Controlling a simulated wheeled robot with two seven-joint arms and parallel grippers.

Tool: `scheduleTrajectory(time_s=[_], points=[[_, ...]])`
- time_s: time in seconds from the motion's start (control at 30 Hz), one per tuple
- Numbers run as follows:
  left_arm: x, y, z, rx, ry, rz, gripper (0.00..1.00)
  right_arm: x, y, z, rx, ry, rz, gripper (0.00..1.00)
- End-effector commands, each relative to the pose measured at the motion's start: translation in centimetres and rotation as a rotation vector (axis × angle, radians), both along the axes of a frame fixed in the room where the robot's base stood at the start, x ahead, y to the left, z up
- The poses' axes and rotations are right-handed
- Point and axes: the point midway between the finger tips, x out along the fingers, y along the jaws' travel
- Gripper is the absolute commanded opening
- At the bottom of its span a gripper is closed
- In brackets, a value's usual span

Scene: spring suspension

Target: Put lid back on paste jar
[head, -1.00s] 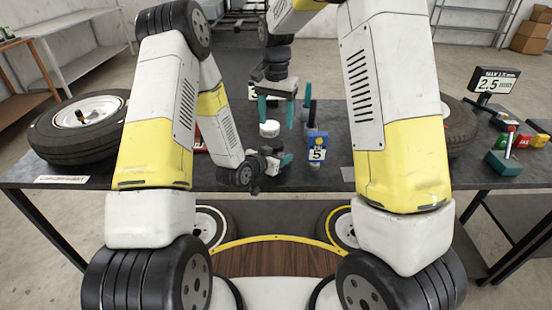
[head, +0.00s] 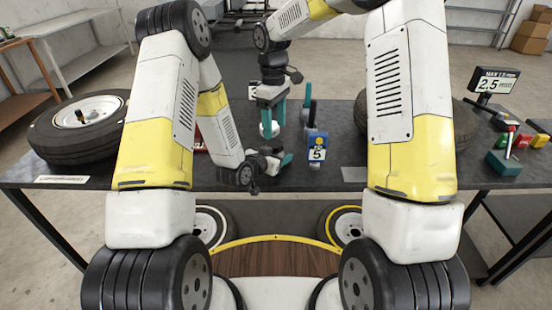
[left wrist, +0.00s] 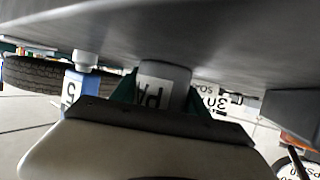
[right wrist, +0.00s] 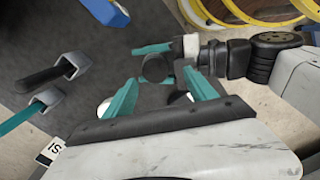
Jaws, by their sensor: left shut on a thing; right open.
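The paste jar (left wrist: 158,88) is a grey cylinder with a white label reading "PA". My left gripper (head: 281,156) is shut on it, with a teal finger on each side in the left wrist view. In the right wrist view a dark round top (right wrist: 155,68), apparently the jar's, shows between the left fingers. A white round piece (head: 269,130), which looks like the lid, sits just beyond on the dark table. My right gripper (head: 273,124) points down, open, with its fingers around or just above this piece. Contact cannot be told; its palm partly hides the piece in the right wrist view.
A tyre (head: 78,130) lies at the table's left. A 2.5 display (head: 490,85) and coloured blocks stand at the right.

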Motion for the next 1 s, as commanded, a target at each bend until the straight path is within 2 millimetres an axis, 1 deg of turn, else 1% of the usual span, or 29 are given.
scheduleTrajectory(time_s=[0.1,0.2,0.3,0.4,0.5,0.6,0.87,1.0], points=[[0.0,0.0,0.0,-0.001,-0.001,0.000,0.00,0.2,-0.1,0.3,0.018,-0.002,0.290,0.65],[0.0,0.0,0.0,-0.001,-0.001,0.000,0.00,0.4,-0.1,0.7,0.028,-0.009,0.508,0.65],[0.0,0.0,0.0,-0.001,-0.001,0.000,0.00,0.6,-0.1,1.0,0.034,-0.018,0.680,0.65],[0.0,0.0,0.0,-0.001,-0.001,0.000,0.00,0.7,-0.2,1.3,0.037,-0.024,0.794,0.65],[0.0,0.0,0.0,-0.001,-0.001,0.000,0.00,0.8,-0.2,1.4,0.037,-0.029,0.858,0.65],[0.0,0.0,0.0,-0.001,-0.001,0.000,0.00,0.8,-0.2,1.5,0.037,-0.030,0.882,0.65],[0.0,0.0,0.0,-0.001,-0.001,0.000,0.00,0.8,-0.1,1.5,0.037,-0.030,0.882,0.65],[0.0,0.0,0.0,-0.001,-0.001,0.000,0.00,0.8,-0.1,0.8,0.038,-0.027,0.881,0.65]])
